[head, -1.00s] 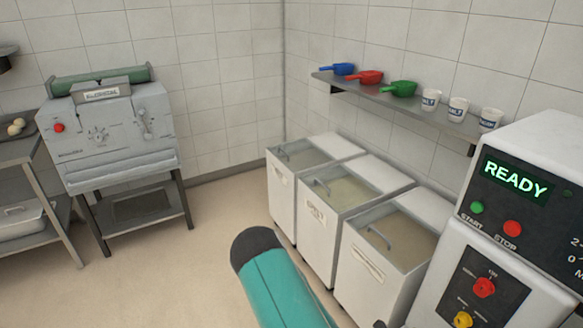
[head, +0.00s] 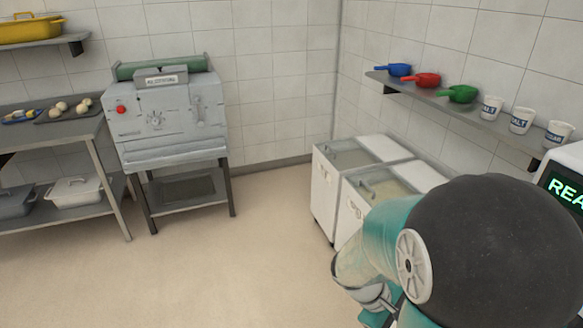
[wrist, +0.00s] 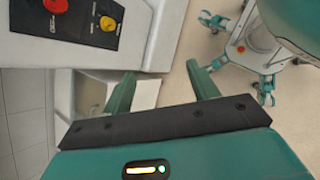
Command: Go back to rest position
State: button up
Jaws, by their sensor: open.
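My gripper (wrist: 163,90) shows in the wrist view with its two green fingers spread apart. It is open and nothing is between the fingers. Past the fingers are a pale bin and the beige floor. In the head view my teal and black arm fills the lower right and covers part of the flour bins; the gripper itself cannot be made out there.
A machine with a READY display (head: 566,192) stands at the right edge, close to my arm. White bins (head: 325,200) stand along the right wall under a shelf (head: 450,112) with scoops and cups. A grey dough machine (head: 170,125) and a table (head: 60,135) stand left. The middle floor is clear.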

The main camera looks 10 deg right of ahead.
jog(key=a+r+m+t+y, duration=0.3)
jog(key=a+r+t, duration=0.1)
jog(key=a+r, duration=0.4)
jog(key=s+a+r+m+t+y, duration=0.1)
jog(key=a+r+m+t+y, duration=0.2)
jog(key=a+r, duration=0.4)
notch_tip(320, 180, up, 5)
jog(key=shift+a+f+t+y, duration=0.1)
jog(key=shift+a+t+y, duration=0.35)
jog(key=shift+t, duration=0.75)
jog(key=shift+d, duration=0.1)
jog(key=c, duration=0.5)
jog(key=shift+d, duration=0.15)
